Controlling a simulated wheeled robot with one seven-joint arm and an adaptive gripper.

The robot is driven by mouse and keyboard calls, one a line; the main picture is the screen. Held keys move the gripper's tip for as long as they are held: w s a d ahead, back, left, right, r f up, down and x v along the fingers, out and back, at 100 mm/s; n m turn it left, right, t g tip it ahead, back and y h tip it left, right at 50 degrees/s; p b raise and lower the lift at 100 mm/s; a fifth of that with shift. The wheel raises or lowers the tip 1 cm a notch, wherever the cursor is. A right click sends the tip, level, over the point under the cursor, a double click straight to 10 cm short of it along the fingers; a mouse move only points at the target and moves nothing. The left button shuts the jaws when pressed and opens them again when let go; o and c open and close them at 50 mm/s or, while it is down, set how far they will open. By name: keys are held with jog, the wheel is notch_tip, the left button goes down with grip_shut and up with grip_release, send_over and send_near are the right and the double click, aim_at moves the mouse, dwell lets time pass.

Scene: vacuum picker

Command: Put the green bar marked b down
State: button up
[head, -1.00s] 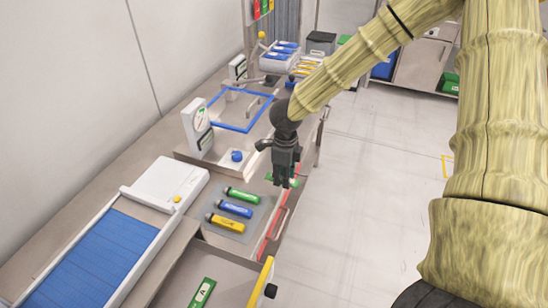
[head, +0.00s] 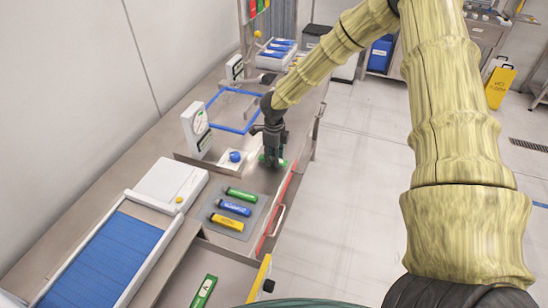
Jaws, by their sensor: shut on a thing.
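My gripper (head: 272,158) points down over the bench, just right of the blue knob. It is shut on a green bar (head: 282,163), whose green ends show beside the fingers. The letter on this bar is too small to read, and I cannot tell whether it touches the bench surface. Another green bar (head: 241,193) lies on the grey mat (head: 211,206) with a blue bar (head: 234,208) and a yellow bar (head: 227,222). A third green bar with a white label (head: 204,291) lies at the bottom of the view.
A blue knob on a white block (head: 235,157) stands just left of my gripper. A red strip (head: 277,211) runs along the bench's right edge. A blue conveyor (head: 92,262) is at lower left.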

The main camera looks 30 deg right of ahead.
jog(key=shift+f, duration=0.85)
jog(key=shift+f, duration=0.1)
jog(key=o, duration=1)
notch_tip(320, 180, up, 12)
jog(key=b, duration=0.3)
